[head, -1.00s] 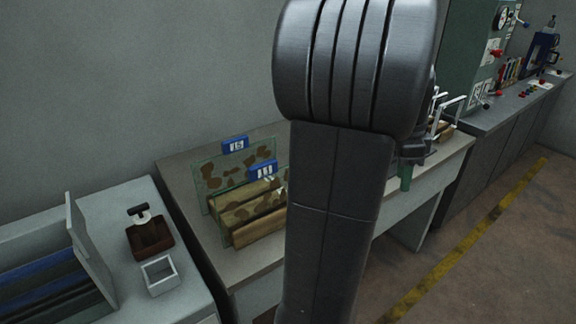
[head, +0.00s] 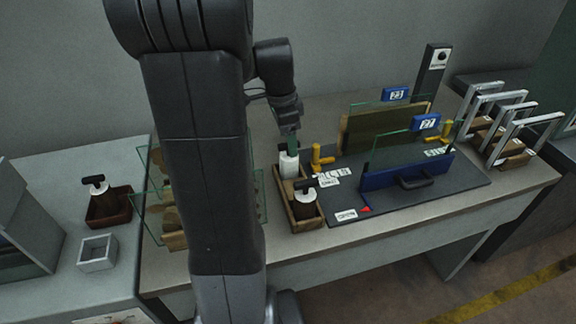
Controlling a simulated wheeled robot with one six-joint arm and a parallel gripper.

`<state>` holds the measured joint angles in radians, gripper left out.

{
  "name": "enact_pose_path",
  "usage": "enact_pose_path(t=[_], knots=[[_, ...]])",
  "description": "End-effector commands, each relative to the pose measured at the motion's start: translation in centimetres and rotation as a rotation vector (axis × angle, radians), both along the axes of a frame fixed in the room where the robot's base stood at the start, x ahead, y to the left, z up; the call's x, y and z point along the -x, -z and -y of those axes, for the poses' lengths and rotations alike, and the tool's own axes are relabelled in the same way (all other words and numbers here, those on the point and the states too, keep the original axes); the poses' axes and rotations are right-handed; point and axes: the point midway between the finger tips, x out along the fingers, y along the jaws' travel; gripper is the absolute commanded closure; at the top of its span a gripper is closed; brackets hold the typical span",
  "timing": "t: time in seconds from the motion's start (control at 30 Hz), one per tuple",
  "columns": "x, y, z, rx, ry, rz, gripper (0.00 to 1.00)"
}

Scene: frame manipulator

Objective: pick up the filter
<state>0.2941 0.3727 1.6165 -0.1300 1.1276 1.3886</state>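I cannot tell for sure which thing is the filter. My gripper (head: 291,143) points down over a small wooden tray (head: 311,226), just above a white cylinder (head: 289,164) in it. A narrow greenish piece shows at its tip; whether this is a finger or a held thing is unclear. A white, black-topped container (head: 306,202) stands in the front of the same tray. To the right, a clear pane tagged 27 (head: 400,147) stands upright in a blue holder (head: 380,181). A pane tagged 23 stands behind it at a wooden holder (head: 351,132).
A dark mat (head: 463,190) lies under the holders, with yellow clamps (head: 321,157) beside them. Metal frames (head: 505,120) stand at the right. My arm partly hides upright panes (head: 150,185). On the left bench are a brown tray (head: 107,214) and an open grey box (head: 97,252).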

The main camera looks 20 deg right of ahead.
Motion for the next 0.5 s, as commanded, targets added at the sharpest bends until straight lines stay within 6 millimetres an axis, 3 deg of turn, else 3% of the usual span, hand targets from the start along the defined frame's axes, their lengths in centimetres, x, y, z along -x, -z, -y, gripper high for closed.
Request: enact_pose_path(t=[0.17, 0.5], knots=[[-0.1, 1.1, 0.2, 0.0, 0.0, -0.002, 0.28], [-0.6, 5.3, 1.0, -0.001, 0.0, -0.001, 0.28]])
